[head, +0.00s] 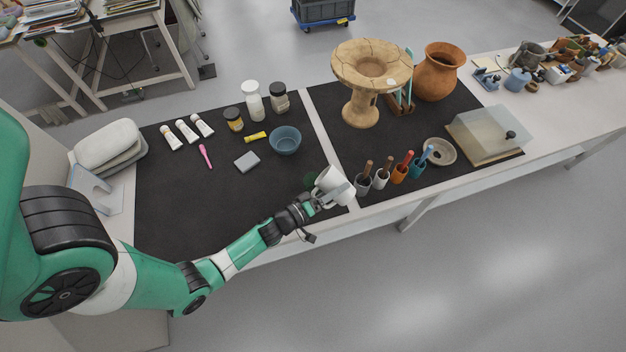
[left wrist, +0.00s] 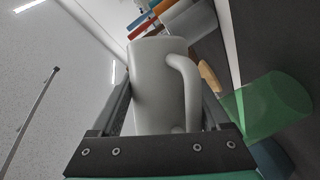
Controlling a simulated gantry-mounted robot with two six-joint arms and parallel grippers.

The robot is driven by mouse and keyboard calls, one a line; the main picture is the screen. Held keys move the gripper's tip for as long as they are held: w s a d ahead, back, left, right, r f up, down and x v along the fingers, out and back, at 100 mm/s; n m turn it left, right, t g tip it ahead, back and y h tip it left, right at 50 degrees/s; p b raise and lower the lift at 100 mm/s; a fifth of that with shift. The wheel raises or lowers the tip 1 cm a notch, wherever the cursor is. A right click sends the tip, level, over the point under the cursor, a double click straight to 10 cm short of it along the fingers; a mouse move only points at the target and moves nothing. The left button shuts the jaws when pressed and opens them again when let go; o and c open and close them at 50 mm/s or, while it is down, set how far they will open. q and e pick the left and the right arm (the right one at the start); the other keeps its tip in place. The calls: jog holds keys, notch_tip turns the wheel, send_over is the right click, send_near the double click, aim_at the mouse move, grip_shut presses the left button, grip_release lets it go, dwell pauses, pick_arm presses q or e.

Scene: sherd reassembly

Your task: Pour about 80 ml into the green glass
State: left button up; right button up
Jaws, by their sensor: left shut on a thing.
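My left gripper (head: 330,195) is shut on a white mug (head: 334,181) near the front edge of the bench. The mug is tilted in the head view and sits between the fingers, handle showing, in the left wrist view (left wrist: 160,85). The green glass (head: 309,181) stands just left of the mug on the dark mat, partly hidden by it. In the left wrist view the translucent green glass (left wrist: 275,105) is to the right of the mug. The mug's contents and any liquid in the glass cannot be made out. My right gripper is not in view.
A blue bowl (head: 285,140) stands behind the glass, with a grey block (head: 247,161) to its left. Several tool holders (head: 381,179) stand close right of the mug. A cracked clay stand (head: 361,108) and an orange pot (head: 437,72) are farther back. The left mat's front is clear.

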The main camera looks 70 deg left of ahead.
pick_arm(q)
jog(key=shift+r+n, duration=0.3)
jog(key=shift+n, duration=0.1)
jog(key=shift+s+a+r+b, duration=0.15)
jog(key=shift+a+b, duration=0.05)
jog(key=shift+b, duration=0.15)
dwell(0.4)
jog(key=shift+r+n+t, duration=0.15)
jog(key=shift+n+t, duration=0.25)
jog(key=shift+n, duration=0.1)
dwell(0.5)
jog(key=shift+r+n+t, duration=0.3)
jog(key=shift+r+n, duration=0.25)
jog(key=shift+n, duration=0.25)
dwell(0.9)
